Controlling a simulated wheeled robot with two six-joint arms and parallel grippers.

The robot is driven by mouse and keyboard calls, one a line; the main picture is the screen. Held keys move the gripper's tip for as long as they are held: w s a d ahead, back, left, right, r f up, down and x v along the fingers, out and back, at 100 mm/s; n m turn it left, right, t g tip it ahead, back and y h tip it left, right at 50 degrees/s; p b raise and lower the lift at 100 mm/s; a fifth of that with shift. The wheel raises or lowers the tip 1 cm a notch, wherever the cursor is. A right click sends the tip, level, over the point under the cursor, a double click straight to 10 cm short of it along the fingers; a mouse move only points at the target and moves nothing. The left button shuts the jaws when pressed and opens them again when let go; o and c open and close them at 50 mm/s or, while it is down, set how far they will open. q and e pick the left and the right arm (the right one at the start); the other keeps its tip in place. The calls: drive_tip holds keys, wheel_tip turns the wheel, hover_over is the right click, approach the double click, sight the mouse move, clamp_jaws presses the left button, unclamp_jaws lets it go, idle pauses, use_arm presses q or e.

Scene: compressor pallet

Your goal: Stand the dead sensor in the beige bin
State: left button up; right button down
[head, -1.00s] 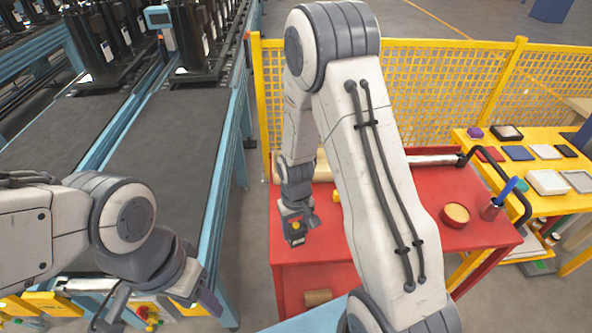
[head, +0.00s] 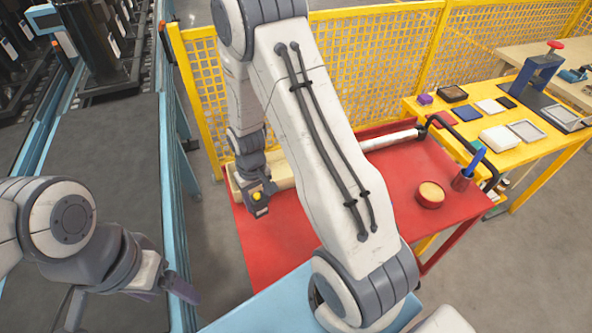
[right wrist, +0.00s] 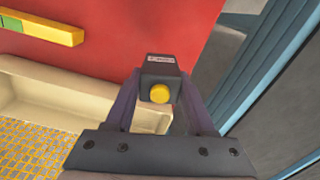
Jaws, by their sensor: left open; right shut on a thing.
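The dead sensor is a small dark box with a round yellow button (right wrist: 160,93). My right gripper (right wrist: 160,84) is shut on it, with a finger on each side. In the head view the sensor (head: 258,207) hangs at the left end of the red table. The beige bin (right wrist: 60,95) is a long, shallow tray; in the right wrist view the sensor and gripper cover part of its right end. In the head view the bin (head: 281,178) shows behind the sensor, partly hidden by my right arm. The height gap is unclear. My left gripper (head: 130,303) is open and empty at lower left.
The red table (head: 285,240) also holds a round tan-topped container (head: 430,194) and a cup with a blue tool (head: 463,180). A yellow mesh fence (head: 340,70) stands behind. A conveyor (head: 105,180) is at left, a yellow bench (head: 540,150) at right.

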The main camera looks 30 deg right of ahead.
drive_tip(key=w+d+r+m+p, duration=0.25)
drive_tip(key=w+d+r, duration=0.25)
drive_tip(key=w+d, duration=0.6)
drive_tip(key=f+p, duration=0.1)
drive_tip(key=f, duration=0.2)
drive_tip(key=d+f+p, duration=0.1)
drive_tip(key=f, duration=0.2)
drive_tip(key=s+f, duration=0.1)
drive_tip(key=f, duration=0.2)
drive_tip(key=shift+s+d+f+p, duration=0.1)
drive_tip(key=shift+d+f+p, duration=0.25)
drive_tip(key=shift+f+p, duration=0.05)
drive_tip(key=shift+f, duration=0.2)
drive_tip(key=shift+f+b, duration=0.2)
drive_tip(key=shift+b, duration=0.1)
drive_tip(key=shift+c, duration=1.2)
unclamp_jaws()
drive_tip(key=shift+r, duration=0.1)
